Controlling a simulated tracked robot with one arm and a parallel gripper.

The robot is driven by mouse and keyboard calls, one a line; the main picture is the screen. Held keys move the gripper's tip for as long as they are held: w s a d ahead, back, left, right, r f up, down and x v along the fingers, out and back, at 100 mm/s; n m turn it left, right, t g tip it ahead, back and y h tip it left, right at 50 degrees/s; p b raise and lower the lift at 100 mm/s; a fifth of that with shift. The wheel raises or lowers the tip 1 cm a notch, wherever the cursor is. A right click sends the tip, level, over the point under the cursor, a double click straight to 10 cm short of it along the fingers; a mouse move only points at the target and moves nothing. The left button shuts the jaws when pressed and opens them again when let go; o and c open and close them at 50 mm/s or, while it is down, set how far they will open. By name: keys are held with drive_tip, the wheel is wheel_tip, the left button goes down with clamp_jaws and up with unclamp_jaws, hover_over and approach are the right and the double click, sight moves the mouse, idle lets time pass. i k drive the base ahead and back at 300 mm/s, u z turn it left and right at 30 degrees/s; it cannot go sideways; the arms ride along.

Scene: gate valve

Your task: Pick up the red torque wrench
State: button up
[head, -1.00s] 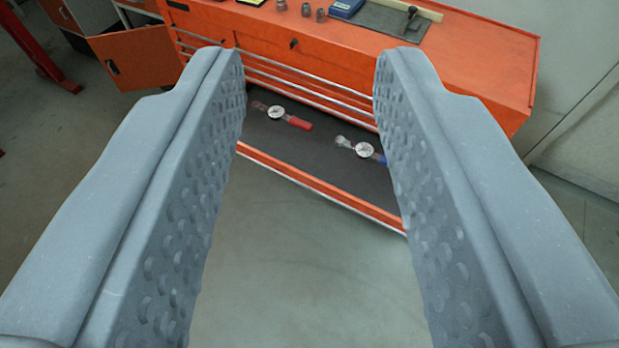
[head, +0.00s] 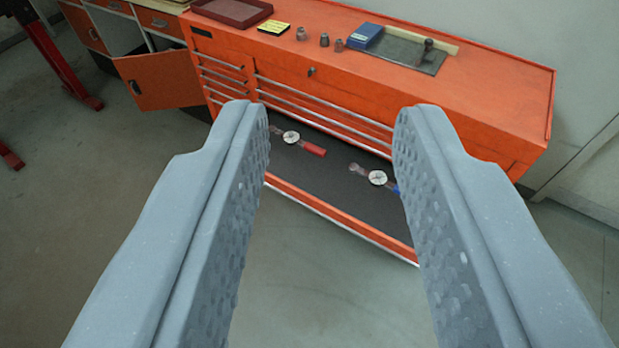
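The red torque wrench (head: 315,149) lies in the open drawer (head: 335,204) of the orange tool cabinet. It has a red handle and a round white dial, and its left end is close to my left finger's tip in the picture. A second wrench with a dial and a blue handle (head: 377,178) lies to its right in the same drawer, its handle partly hidden by my right finger. My gripper (head: 328,112) is open and empty, its two grey fingers wide apart. The drawer shows beyond and between the fingertips.
The orange cabinet top (head: 490,95) carries a dark red tray (head: 232,12), a yellow-black box (head: 273,27), several sockets (head: 324,40), a blue box (head: 366,36) and a dark plate (head: 405,55). An orange cabinet door (head: 160,80) stands open at left. The floor before the drawer is clear.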

sight(295, 141)
drive_tip(key=i, duration=1.95)
drive_tip(key=u, duration=1.15)
drive_tip(key=i, duration=0.3)
drive_tip(key=u, duration=0.1)
